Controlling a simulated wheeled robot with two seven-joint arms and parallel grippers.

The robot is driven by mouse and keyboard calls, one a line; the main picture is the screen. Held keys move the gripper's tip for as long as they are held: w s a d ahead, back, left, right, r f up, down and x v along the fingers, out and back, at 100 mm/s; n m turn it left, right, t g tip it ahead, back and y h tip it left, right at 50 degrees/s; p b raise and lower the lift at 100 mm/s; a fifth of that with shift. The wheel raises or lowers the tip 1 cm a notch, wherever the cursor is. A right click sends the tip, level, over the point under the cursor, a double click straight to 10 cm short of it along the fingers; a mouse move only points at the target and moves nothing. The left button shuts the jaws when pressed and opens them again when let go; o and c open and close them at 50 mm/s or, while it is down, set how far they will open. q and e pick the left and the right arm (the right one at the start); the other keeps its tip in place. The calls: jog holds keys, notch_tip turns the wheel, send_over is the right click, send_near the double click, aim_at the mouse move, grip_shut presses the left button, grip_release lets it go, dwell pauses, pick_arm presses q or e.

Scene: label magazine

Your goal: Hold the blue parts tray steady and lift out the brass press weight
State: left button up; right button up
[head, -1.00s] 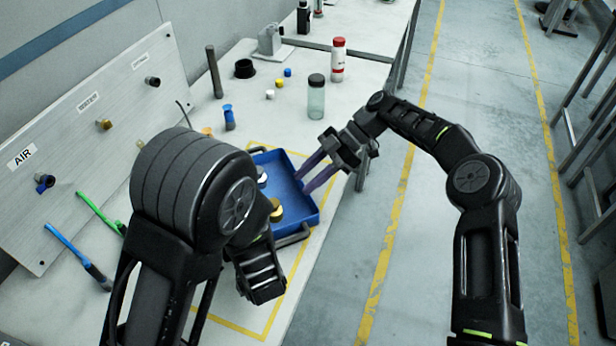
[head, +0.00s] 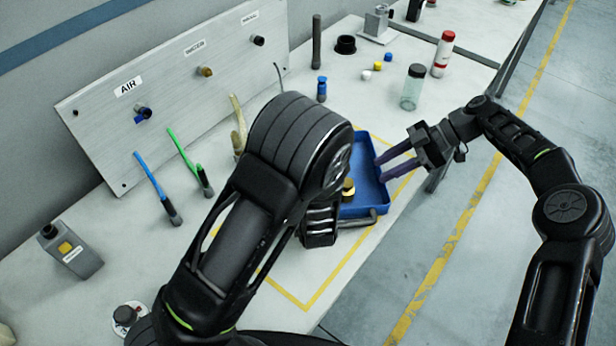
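The blue parts tray (head: 376,200) lies on the bench, its left part hidden behind my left arm. The brass press weight (head: 348,188) shows inside it, close to my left arm and partly hidden. My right gripper (head: 380,169) reaches in from the right. Its two purple fingers are apart, with nothing seen between them, and their tips are at the tray's right wall; I cannot tell whether they touch it. My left gripper (head: 320,222) is at the tray's near left corner. Its fingertips are hidden, so its opening does not show.
A clear jar (head: 413,88) and a red-capped bottle (head: 443,54) stand behind the tray. A sloped panel (head: 180,92) with fittings stands at the left. Green (head: 190,162) and blue (head: 158,188) handled tools lie before it. The near bench is mostly clear.

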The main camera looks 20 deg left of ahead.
pick_arm(q)
jog(key=shift+w+a+f, duration=0.1)
jog(key=shift+w+f, duration=0.05)
jog(key=shift+w, duration=0.1)
grip_shut()
dwell(0.5)
dwell(0.8)
